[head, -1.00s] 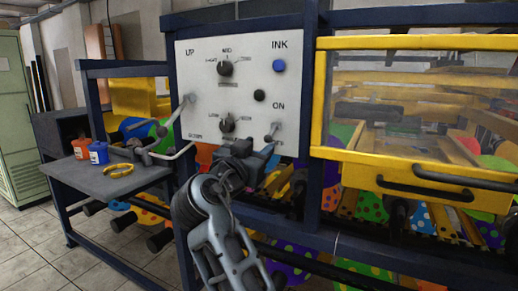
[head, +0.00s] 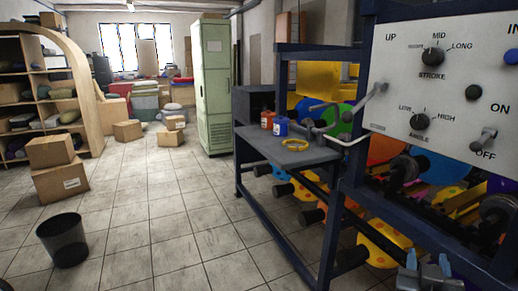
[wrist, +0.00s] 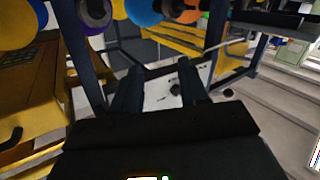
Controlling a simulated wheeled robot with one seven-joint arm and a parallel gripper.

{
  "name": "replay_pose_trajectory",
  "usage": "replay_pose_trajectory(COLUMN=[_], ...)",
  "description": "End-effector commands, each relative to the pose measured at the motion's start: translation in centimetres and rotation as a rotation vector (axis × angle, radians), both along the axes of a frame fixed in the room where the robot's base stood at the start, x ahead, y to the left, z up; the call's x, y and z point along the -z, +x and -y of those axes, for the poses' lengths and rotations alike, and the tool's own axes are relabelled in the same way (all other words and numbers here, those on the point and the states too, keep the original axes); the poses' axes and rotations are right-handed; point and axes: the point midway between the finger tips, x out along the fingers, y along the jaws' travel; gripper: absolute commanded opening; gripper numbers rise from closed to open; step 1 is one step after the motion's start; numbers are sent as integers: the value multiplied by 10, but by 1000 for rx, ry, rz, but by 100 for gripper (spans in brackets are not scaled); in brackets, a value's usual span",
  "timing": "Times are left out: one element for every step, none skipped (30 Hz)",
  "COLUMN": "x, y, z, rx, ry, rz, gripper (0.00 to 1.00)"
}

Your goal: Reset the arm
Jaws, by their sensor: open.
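My gripper (head: 427,262) shows only partly at the lower right corner of the head view, below the control panel (head: 440,95). In the wrist view my gripper (wrist: 160,85) has two dark fingers spread apart, with nothing held between them. The white panel (wrist: 160,92) shows beyond the fingers, with a dark knob on it. In the head view the panel carries stroke and angle knobs and an ON/OFF lever (head: 484,139). The panel's right part is cut off by the frame edge.
A black bin (head: 63,241), boxes (head: 60,180) and a green cabinet (head: 213,85) stand on the left. The tiled floor between is mostly clear.

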Motion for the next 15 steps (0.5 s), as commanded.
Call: replay_pose_trajectory(x=[20, 29, 41, 49, 56, 66, 72, 78, 86, 91, 95, 100, 103, 105, 108], y=[-16, -24, -36, -45, -54, -67, -77, -87, -101, -111, -122, -136, -147, -158, -173], z=[-7, -12, -18, -23, -28, -34, -39, -44, -50, -55, -60, -66, -70, -75, -80], rx=[-47, -77, -116, -145, -174, -210, -238, -263, -298, -322, -347, -378, -400, -421, -449], ry=[0, 1, 2, 4, 6, 10, 13, 17, 23, 29, 35, 42, 48, 55, 65], rz=[-37, -54, -76, -91, -104, -122, -132, -144, -157, -166, -175, -183, -188, -193, -198], gripper=[44, 44, 44, 44, 44, 44, 44, 44, 44, 44, 44, 44, 44, 44, 44])
